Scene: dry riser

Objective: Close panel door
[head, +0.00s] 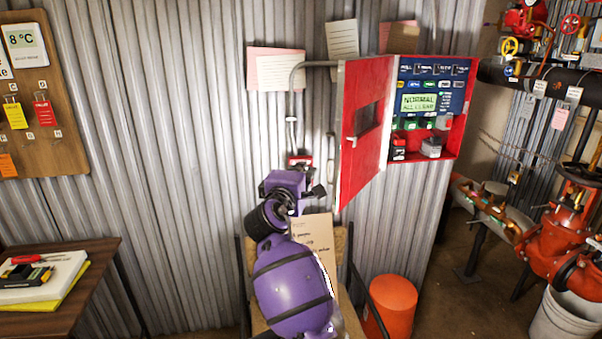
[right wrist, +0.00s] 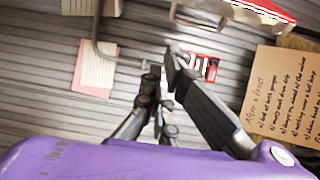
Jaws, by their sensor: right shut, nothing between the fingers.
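The red panel door (head: 365,165) stands open in the head view, swung out from the left side of the red panel box (head: 436,158). It has a dark window slot and a small pale handle (head: 350,142) near its free edge. My right gripper (head: 314,190) is left of the door's lower free edge, apart from it in the picture, shut and empty. In the right wrist view its fingers (right wrist: 162,66) are close together before the corrugated wall. A red edge, seemingly the door's, shows at the top there (right wrist: 262,8). My left gripper is out of view.
A grey conduit (head: 292,105) runs down the wall to a small red box (head: 299,159). A chair with a cardboard note (head: 318,262) stands below, beside an orange bin (head: 391,305). Red valves and pipes (head: 575,230) fill the right. A wooden table (head: 75,275) is at left.

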